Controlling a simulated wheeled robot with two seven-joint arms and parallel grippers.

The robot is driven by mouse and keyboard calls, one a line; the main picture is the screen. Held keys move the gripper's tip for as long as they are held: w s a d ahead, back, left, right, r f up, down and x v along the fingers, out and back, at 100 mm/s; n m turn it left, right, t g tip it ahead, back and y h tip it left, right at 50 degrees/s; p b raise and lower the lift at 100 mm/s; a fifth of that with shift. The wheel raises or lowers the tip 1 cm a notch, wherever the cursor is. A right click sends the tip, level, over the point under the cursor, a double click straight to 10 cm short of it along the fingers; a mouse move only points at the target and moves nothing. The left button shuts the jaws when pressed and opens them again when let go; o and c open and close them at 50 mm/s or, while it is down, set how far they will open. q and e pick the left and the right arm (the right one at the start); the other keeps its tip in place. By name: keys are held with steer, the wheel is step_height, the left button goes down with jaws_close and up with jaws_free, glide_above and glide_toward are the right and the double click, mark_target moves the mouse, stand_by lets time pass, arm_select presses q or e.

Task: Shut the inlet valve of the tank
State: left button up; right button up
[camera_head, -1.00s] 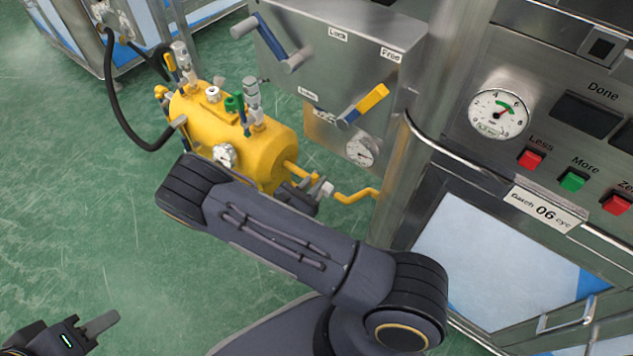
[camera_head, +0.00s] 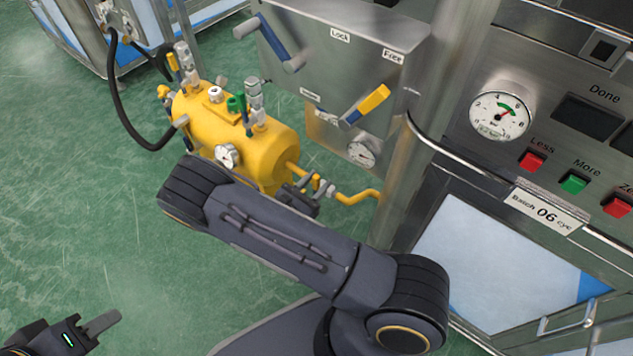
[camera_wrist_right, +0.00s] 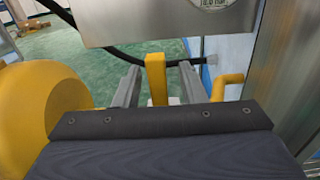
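The yellow tank (camera_head: 225,135) stands on the green floor, with a gauge and several fittings on it. A yellow pipe (camera_head: 358,196) runs from its right end towards the machine, with a valve at the joint partly hidden by my right gripper (camera_head: 303,190). In the right wrist view, a yellow lever (camera_wrist_right: 156,78) stands upright between the two fingers of my right gripper (camera_wrist_right: 160,70). The fingers are apart, with a gap visible on each side of the lever. My left gripper (camera_head: 100,325) is at the lower left, far from the tank; its finger opening is unclear.
A steel panel (camera_head: 330,60) with a blue lever and a yellow-tipped lever hangs over the tank's right. A black hose (camera_head: 122,110) runs to the tank's left end. The machine cabinet (camera_head: 480,250) stands at the right. The floor at left is clear.

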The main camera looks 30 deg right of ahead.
steer(key=p+v, duration=0.1)
steer(key=v, duration=0.6)
steer(key=shift+a+p, duration=0.3)
steer(key=shift+p, duration=0.05)
steer(key=shift+s, duration=0.1)
